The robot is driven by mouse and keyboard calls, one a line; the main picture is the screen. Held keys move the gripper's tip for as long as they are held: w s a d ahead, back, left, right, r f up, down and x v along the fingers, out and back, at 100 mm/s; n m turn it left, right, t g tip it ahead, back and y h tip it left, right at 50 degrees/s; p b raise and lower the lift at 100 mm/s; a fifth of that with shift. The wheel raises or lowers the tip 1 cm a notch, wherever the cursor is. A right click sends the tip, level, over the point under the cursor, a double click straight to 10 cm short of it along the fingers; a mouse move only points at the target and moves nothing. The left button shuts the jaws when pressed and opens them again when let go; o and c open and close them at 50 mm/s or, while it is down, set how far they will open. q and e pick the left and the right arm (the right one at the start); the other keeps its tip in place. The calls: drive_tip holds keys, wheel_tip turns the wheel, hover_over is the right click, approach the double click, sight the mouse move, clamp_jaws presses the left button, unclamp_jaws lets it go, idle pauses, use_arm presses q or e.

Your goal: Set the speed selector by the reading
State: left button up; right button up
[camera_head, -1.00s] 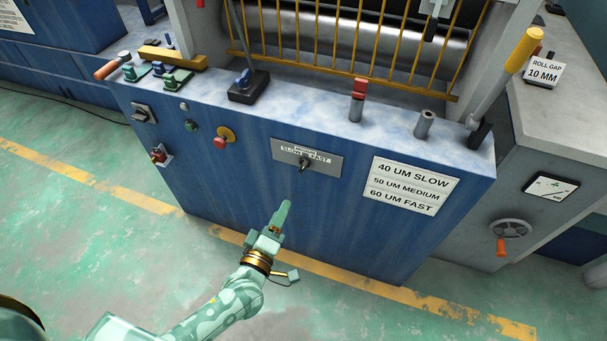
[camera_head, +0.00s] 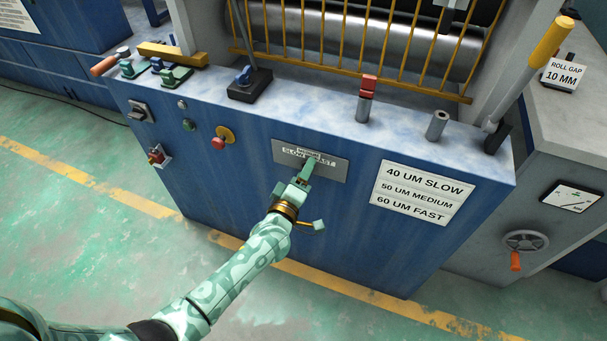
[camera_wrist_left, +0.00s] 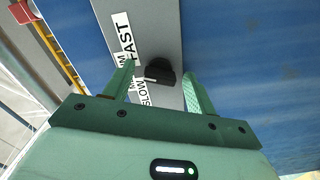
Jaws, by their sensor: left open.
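The speed selector is a black knob (camera_wrist_left: 160,70) on a grey plate (camera_head: 337,169) in the blue machine front. Its white labels (camera_wrist_left: 126,38) show FAST and SLOW in the left wrist view, with a middle label partly covered. My left gripper (camera_head: 308,167) is in front of the plate and hides the knob in the head view. In the left wrist view the left gripper (camera_wrist_left: 158,76) is open, its fingers on either side of the knob; I cannot tell whether they touch it. A white card (camera_head: 422,192) reads 40 UM SLOW, 50 UM MEDIUM, 60 UM FAST. My right gripper is not seen.
A dial meter (camera_head: 572,197) is on the grey cabinet at the right; its reading is too small to tell. A ROLL GAP 10 MM sign (camera_head: 563,75) stands above it. A red button (camera_head: 219,143) is left of the plate. A yellow-handled lever (camera_head: 550,45) rises at the right.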

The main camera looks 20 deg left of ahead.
use_arm(q)
drive_tip(key=c, duration=1)
drive_tip(key=m+p, duration=0.2)
drive_tip(key=m, duration=0.2)
drive_tip(key=shift+m, duration=0.4)
drive_tip(key=o, duration=0.9)
drive_tip(key=shift+o, duration=0.5)
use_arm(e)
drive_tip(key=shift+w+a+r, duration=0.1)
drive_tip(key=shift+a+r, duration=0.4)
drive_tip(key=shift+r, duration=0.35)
use_arm(q)
drive_tip(key=shift+s, duration=0.15)
